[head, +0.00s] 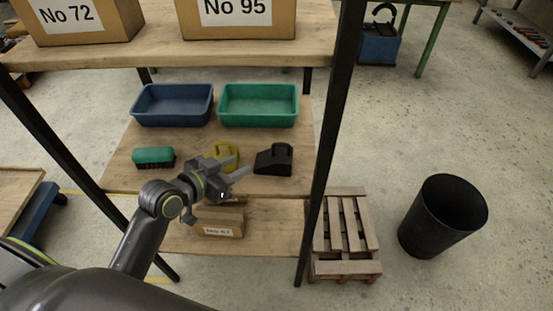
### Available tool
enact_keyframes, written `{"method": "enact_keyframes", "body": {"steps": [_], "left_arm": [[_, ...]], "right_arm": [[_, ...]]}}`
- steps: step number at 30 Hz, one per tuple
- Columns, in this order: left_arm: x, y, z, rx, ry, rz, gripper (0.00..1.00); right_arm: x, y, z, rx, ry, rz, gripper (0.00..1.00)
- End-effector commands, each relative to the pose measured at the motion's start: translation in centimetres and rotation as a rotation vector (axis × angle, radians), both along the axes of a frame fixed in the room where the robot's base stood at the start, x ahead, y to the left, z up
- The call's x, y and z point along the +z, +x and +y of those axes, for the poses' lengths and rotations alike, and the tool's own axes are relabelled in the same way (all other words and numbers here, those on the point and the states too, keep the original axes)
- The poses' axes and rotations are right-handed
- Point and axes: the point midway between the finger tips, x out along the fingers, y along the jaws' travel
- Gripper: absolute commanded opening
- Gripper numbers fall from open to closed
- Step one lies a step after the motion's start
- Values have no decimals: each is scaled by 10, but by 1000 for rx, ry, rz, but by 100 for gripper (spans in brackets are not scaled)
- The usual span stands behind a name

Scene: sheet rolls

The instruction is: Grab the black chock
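The black chock (274,160) stands on the middle wooden shelf (118,176), near the right post of the rack. It is a dark wedge with a handle-like loop on top. My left gripper (238,167) reaches in from the left, just left of the chock and pointing towards it. Its two fingers are spread apart with nothing visible between them. A yellow chock (222,152) stands behind the gripper and is partly hidden by it. My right gripper is not in view.
A green brush (153,156) lies left on the same shelf. A blue tray (172,106) and a green tray (258,106) stand behind. The upper shelf (160,52) overhangs with boxes, and black rack posts (332,130) flank the opening. A box (219,222) sits below.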

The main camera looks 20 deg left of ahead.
Motion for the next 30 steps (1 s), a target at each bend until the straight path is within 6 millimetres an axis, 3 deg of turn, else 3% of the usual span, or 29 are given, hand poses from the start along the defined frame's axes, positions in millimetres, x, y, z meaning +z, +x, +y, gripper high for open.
{"method": "enact_keyframes", "body": {"steps": [15, 30], "left_arm": [[-34, 77, -32, 2, -3, 3, 36], [-46, 110, -43, 2, -1, 5, 36]], "right_arm": [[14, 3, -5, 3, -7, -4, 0], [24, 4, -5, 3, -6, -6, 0]]}}
